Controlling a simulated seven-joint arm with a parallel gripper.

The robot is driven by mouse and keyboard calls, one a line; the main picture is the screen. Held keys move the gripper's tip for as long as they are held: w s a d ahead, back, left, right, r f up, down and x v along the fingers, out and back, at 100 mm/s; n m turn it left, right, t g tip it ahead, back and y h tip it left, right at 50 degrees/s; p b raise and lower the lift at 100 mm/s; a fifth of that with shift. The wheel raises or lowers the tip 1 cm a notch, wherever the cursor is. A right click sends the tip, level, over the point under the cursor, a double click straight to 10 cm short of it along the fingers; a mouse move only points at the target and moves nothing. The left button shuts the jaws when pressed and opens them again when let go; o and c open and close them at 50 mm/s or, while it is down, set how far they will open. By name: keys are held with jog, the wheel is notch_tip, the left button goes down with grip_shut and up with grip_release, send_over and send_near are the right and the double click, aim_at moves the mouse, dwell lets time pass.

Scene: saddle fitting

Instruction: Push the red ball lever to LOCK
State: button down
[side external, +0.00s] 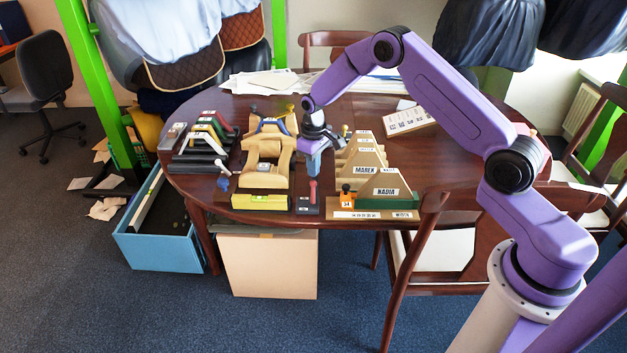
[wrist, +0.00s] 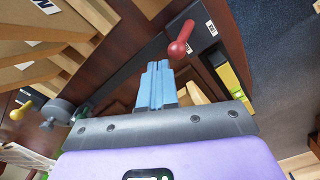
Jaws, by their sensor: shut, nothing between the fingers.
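The red ball lever (side external: 312,184) stands on a small dark base (side external: 308,206) near the table's front edge. In the wrist view the red lever (wrist: 180,46) leans from its dark base (wrist: 198,32), which has two small white labels, too small to read. My gripper (side external: 314,172) is above the table, close behind the lever in the side view. In the wrist view its blue fingers (wrist: 157,70) are together and empty, with their tips just short of the red ball. I cannot tell whether they touch it.
A wooden saddle stand (side external: 265,165) and a yellow level (side external: 260,202) are left of the base. Name-labelled wedge blocks (side external: 380,190) and an orange block (side external: 346,198) stand to the right. Dark and coloured bars (side external: 205,145) lie farther left on the table (side external: 185,188).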

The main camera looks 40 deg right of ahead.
aim_at(313, 181)
jog(key=shift+f, duration=1.4)
dwell(0.4)
jog(key=shift+s+a, duration=0.2)
jog(key=shift+a, duration=0.1)
jog(key=shift+s+a+f, duration=0.15)
jog(key=shift+s+a, duration=1.25)
jog(key=shift+a, duration=0.05)
jog(key=shift+w+d+r, duration=0.2)
jog(key=shift+w+d, duration=0.4)
jog(key=shift+d, duration=0.1)
jog(key=shift+r, duration=3.5)
